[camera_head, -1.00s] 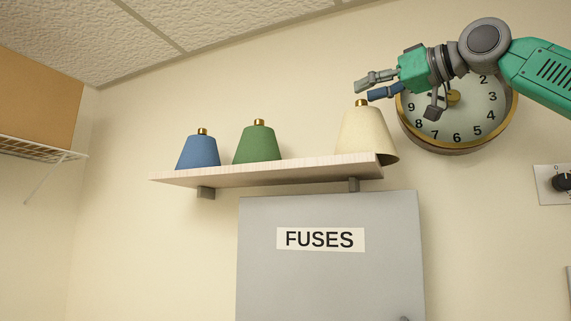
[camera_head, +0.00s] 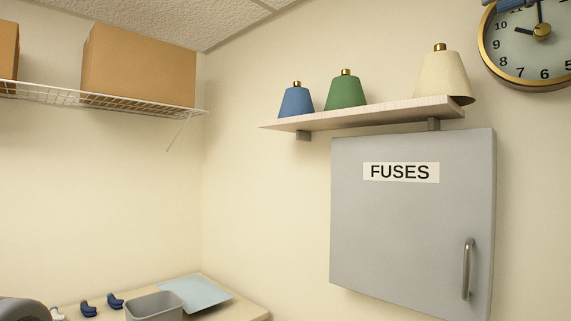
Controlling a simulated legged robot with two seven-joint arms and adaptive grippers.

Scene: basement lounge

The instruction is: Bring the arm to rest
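Only a small blue piece of my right gripper (camera_head: 515,4) shows at the top edge, in front of the upper part of the wall clock. The rest of that gripper and its arm are cut off, so I cannot tell whether it is open or shut. A cream shade (camera_head: 441,76) with a gold cap stands at the right end of the wall shelf (camera_head: 375,115), left of the clock. My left gripper is not in view.
A green shade (camera_head: 346,92) and a blue shade (camera_head: 297,101) share the shelf. Below is a grey fuse box (camera_head: 400,230). The clock (camera_head: 530,65) hangs right. A cardboard box (camera_head: 138,65) sits on a wire rack (camera_head: 95,100). A grey bin (camera_head: 155,308) stands on a table lower left.

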